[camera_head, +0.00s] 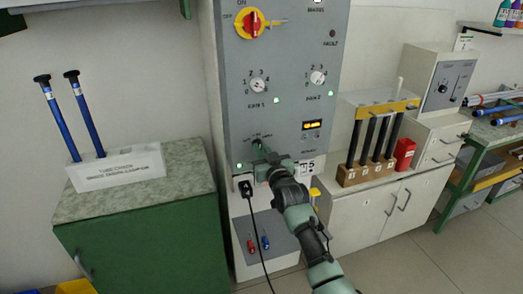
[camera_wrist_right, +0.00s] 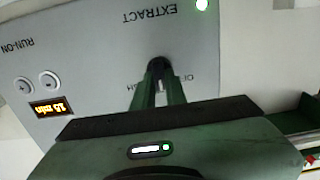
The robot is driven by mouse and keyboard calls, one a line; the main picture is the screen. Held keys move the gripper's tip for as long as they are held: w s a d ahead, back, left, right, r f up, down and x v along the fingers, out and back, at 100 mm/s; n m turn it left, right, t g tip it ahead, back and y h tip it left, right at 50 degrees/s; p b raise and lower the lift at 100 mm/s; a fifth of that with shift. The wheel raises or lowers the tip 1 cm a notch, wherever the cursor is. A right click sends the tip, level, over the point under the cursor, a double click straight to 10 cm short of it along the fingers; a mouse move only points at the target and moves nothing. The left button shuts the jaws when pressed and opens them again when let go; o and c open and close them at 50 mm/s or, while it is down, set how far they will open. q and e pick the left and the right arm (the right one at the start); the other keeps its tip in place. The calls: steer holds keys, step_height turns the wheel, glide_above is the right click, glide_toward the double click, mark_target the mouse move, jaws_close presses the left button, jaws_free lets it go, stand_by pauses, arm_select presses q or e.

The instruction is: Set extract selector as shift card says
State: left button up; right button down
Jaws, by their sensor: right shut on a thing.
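The extract selector (camera_wrist_right: 159,66) is a dark knob low on the grey control panel (camera_head: 285,95). The word EXTRACT appears upside down beside it in the right wrist view, with scale lettering partly hidden by the fingers. My right gripper (camera_head: 260,147) reaches up to the panel's lower left. Its two green fingers (camera_wrist_right: 158,90) are shut on the knob, one on each side. The knob's pointer direction is hidden. My left gripper is in neither view. I cannot make out a readable shift card.
The panel carries a red-yellow switch (camera_head: 252,23), the fan 1 dial (camera_head: 258,85) and fan 2 dial (camera_head: 317,77). The run-on display (camera_wrist_right: 46,108) reads 15 min. A green bench (camera_head: 140,215) stands left; a rod rack (camera_head: 370,140) stands right. A black cable hangs below the panel.

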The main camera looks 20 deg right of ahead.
steer(key=c, duration=1.4)
jaws_free()
steer(key=shift+c, duration=0.2)
steer(key=s, duration=0.8)
steer(key=shift+b, duration=0.45)
steer(key=shift+d+f, duration=0.1)
